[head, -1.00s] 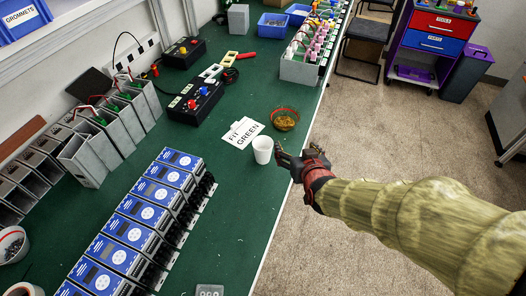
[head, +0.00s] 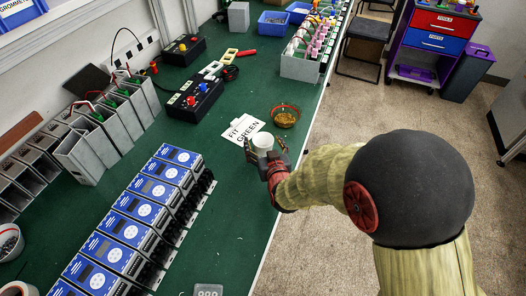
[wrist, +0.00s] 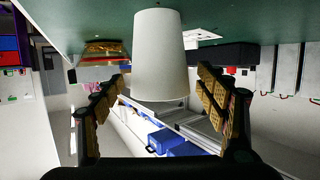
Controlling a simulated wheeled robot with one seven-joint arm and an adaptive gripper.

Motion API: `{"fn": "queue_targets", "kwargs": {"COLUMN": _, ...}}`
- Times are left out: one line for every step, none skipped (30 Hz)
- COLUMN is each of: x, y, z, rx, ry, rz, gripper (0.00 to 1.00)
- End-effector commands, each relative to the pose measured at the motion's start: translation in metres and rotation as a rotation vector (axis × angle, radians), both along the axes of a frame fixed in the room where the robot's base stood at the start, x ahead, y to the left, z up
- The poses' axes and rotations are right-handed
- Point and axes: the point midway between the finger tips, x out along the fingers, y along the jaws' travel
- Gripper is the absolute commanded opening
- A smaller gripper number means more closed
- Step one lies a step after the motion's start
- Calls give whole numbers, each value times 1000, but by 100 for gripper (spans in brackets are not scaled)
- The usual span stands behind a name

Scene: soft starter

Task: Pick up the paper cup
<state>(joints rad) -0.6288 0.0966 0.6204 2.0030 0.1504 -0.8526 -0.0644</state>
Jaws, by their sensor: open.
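The white paper cup (head: 263,142) stands upright on the green bench top near its right edge, in front of the "FIT GREEN" card. In the wrist view the cup (wrist: 158,55) shows upside down in the middle of the picture, between the two finger pads. My gripper (head: 262,150) is at the cup with one finger on each side. In the wrist view my gripper (wrist: 160,95) is open, with visible gaps between the pads and the cup's sides. The cup's lower part is partly hidden by my gripper in the head view.
A small bowl of brass-coloured parts (head: 285,117) stands just beyond the cup. The "FIT GREEN" card (head: 238,130) lies behind it to the left. A row of blue-faced units (head: 130,228) fills the bench to the left front. The bench between them is clear.

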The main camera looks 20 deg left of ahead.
Motion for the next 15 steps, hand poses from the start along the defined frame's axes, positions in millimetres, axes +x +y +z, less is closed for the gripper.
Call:
{"fn": "queue_targets", "kwargs": {"x": 4, "y": 2, "z": -2, "rx": 0, "ry": 0, "rz": 0, "gripper": 73}}
{"fn": "queue_targets", "kwargs": {"x": 6, "y": 3, "z": -2, "rx": 0, "ry": -1, "rz": 0, "gripper": 73}}
{"fn": "queue_targets", "kwargs": {"x": 7, "y": 4, "z": -2, "rx": 0, "ry": -1, "rz": 0, "gripper": 73}}
{"fn": "queue_targets", "kwargs": {"x": 8, "y": 4, "z": -2, "rx": 0, "ry": -1, "rz": 0, "gripper": 73}}
{"fn": "queue_targets", "kwargs": {"x": 8, "y": 4, "z": -2, "rx": 0, "ry": -1, "rz": 0, "gripper": 73}}
{"fn": "queue_targets", "kwargs": {"x": 8, "y": 4, "z": -1, "rx": 0, "ry": -1, "rz": 0, "gripper": 73}}
{"fn": "queue_targets", "kwargs": {"x": 8, "y": 4, "z": -1, "rx": 0, "ry": -1, "rz": 0, "gripper": 73}}
{"fn": "queue_targets", "kwargs": {"x": 8, "y": 4, "z": -1, "rx": 0, "ry": -1, "rz": 0, "gripper": 73}}
{"fn": "queue_targets", "kwargs": {"x": 8, "y": 4, "z": -1, "rx": 0, "ry": -1, "rz": 0, "gripper": 73}}
{"fn": "queue_targets", "kwargs": {"x": 8, "y": 4, "z": -1, "rx": 0, "ry": -1, "rz": 0, "gripper": 73}}
{"fn": "queue_targets", "kwargs": {"x": 8, "y": 4, "z": -1, "rx": 0, "ry": -1, "rz": 0, "gripper": 71}}
{"fn": "queue_targets", "kwargs": {"x": 8, "y": 4, "z": -1, "rx": 0, "ry": -1, "rz": 0, "gripper": 69}}
{"fn": "queue_targets", "kwargs": {"x": 8, "y": 4, "z": -1, "rx": 0, "ry": 0, "rz": 0, "gripper": 67}}
{"fn": "queue_targets", "kwargs": {"x": 8, "y": 4, "z": -1, "rx": 0, "ry": 0, "rz": 0, "gripper": 66}}
{"fn": "queue_targets", "kwargs": {"x": 8, "y": 4, "z": -1, "rx": 0, "ry": 0, "rz": 0, "gripper": 63}}
